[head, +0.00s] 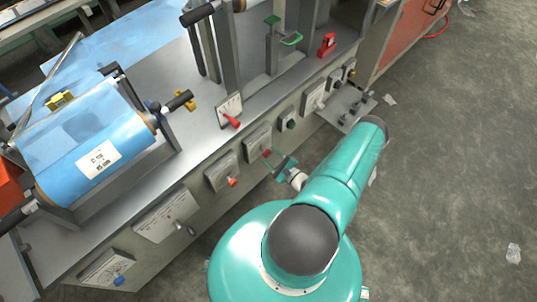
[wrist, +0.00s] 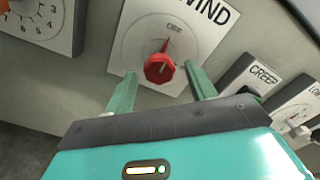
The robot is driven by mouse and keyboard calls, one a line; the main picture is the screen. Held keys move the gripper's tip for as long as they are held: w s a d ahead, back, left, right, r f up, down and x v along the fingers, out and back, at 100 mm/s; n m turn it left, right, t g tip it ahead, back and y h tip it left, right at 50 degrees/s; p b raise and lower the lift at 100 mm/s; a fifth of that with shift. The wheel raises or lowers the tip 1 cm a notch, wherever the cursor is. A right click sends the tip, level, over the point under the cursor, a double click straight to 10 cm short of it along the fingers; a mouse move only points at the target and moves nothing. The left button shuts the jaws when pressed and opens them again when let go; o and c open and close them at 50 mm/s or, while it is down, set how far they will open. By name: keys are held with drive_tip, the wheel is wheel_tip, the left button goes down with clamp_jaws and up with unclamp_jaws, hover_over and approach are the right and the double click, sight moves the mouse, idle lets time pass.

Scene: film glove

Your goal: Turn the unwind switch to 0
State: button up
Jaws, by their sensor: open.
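The pointer points up and slightly right; the small dial text is too blurred to read. The large label (wrist: 208,15) above is cut off and reads "WIND". My gripper (wrist: 160,74) is open, with one green finger on each side of the knob; I cannot tell whether they touch it. In the head view my gripper (head: 283,164) is at the machine's front panel, beside a small red knob (head: 267,153).
A numbered dial (wrist: 45,22) is left of the knob, and a CREEP switch (wrist: 248,78) is right. In the head view, an orange-red knob (head: 232,182) and a red lever (head: 232,122) are nearby. A blue film roll (head: 90,150) lies on the machine. Grey floor (head: 440,180) is open at right.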

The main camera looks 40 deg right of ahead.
drive_tip(key=s, duration=1.1)
drive_tip(key=shift+s+d, duration=0.15)
drive_tip(key=shift+s, duration=0.25)
drive_tip(key=w+r+n+g+y, duration=0.3)
drive_tip(key=w+r+n+y, duration=0.15)
drive_tip(key=r, duration=0.35)
drive_tip(key=w+r+n+g+y, duration=0.3)
drive_tip(key=w+r+n+y, duration=0.15)
drive_tip(key=r, duration=0.45)
drive_tip(key=w+a+r+n+g+y, duration=0.1)
drive_tip(key=w+a+r+n+g, duration=0.1)
drive_tip(key=a+r+n+g, duration=0.45)
drive_tip(key=w+a+r+n+g, duration=0.2)
drive_tip(key=a+r, duration=0.1)
drive_tip(key=r, duration=0.6)
drive_tip(key=s+a+r+n+h, duration=0.3)
drive_tip(key=a+r, duration=0.3)
drive_tip(key=r, duration=0.2)
drive_tip(key=s+a+r+n+t+h, duration=0.1)
drive_tip(key=s+a+r+n+h, duration=0.2)
drive_tip(key=a+r, duration=0.3)
drive_tip(key=s+a+r+n+t+h, duration=0.1)
drive_tip(key=s+a+r+n+h, duration=0.2)
drive_tip(key=r, duration=0.9)
drive_tip(key=a+n+h, duration=0.1)
drive_tip(key=a, duration=0.2)
drive_tip(key=shift+s+r+h, duration=0.25)
drive_tip(key=shift+s+h, duration=0.05)
drive_tip(key=shift+s, duration=0.1)
